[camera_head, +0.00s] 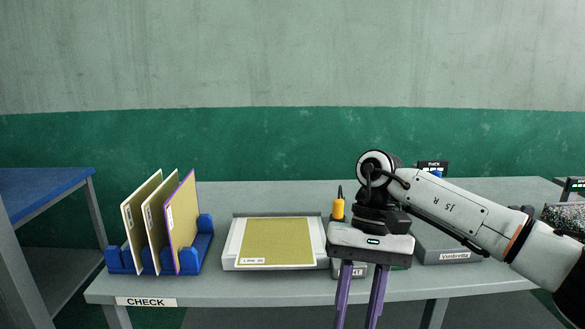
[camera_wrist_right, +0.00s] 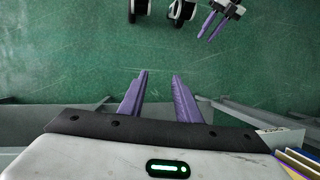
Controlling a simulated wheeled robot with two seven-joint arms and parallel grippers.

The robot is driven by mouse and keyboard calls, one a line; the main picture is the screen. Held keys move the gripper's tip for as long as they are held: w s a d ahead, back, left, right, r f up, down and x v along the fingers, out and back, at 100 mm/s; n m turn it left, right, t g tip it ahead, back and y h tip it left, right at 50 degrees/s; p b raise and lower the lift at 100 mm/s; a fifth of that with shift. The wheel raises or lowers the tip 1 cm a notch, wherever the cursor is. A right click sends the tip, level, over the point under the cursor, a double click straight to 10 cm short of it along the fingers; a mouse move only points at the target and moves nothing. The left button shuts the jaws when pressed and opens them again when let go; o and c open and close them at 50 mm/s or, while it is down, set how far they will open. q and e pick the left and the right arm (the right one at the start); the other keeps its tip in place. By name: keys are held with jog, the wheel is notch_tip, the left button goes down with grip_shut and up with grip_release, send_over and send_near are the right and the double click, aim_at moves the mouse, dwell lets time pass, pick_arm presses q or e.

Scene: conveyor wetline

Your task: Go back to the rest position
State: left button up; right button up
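My right gripper (camera_head: 358,300) hangs pointing down in front of the grey table in the head view, its arm coming in from the right. Its two purple fingers stand apart with nothing between them; their tips run out of the bottom edge. In the right wrist view the same gripper (camera_wrist_right: 161,75) is open and empty above a green floor. My left gripper (camera_wrist_right: 212,25) is not in the head view. It shows small at the top right of the wrist view, its purple fingers apart and empty.
The grey table (camera_head: 200,289) carries a blue rack (camera_head: 206,246) with three upright panels, a pale tray (camera_head: 229,253) with a tan board, a yellow-capped item (camera_head: 338,209) and a grey bin (camera_head: 440,250) behind my right arm. A blue-topped table (camera_head: 40,190) stands left.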

jog(key=s+a+m+g+y, duration=0.1)
jog(key=s+a+m+y, duration=0.3)
jog(key=a+m+y, duration=0.55)
jog(key=s+a+m+g+y, duration=0.1)
jog(key=s+a+m+y, duration=0.4)
jog(key=a, duration=0.8)
jog(key=w+d+m+t+y, duration=0.2)
jog(key=w+m+t, duration=0.1)
jog(key=m+t, duration=0.5)
jog(key=w+d+m+t+y, duration=0.25)
jog(key=m+t, duration=0.25)
jog(key=m, duration=0.6)
jog(key=w+d+f+m+t+h, duration=0.3)
jog(key=d+f+m+t+h, duration=0.65)
jog(key=f+m, duration=0.75)
pick_arm(q)
jog(key=shift+w+a+f, duration=0.25)
jog(key=shift+a+f, duration=0.25)
jog(key=shift+f, duration=0.15)
pick_arm(e)
jog(key=s+d+f+m+g+h, duration=0.8)
jog(key=s+d+f+m, duration=0.7)
jog(key=s+f+m, duration=0.3)
jog(key=shift+s+f+m+h, duration=0.15)
jog(key=shift+s+m+h, duration=0.25)
jog(key=shift+s, duration=0.25)
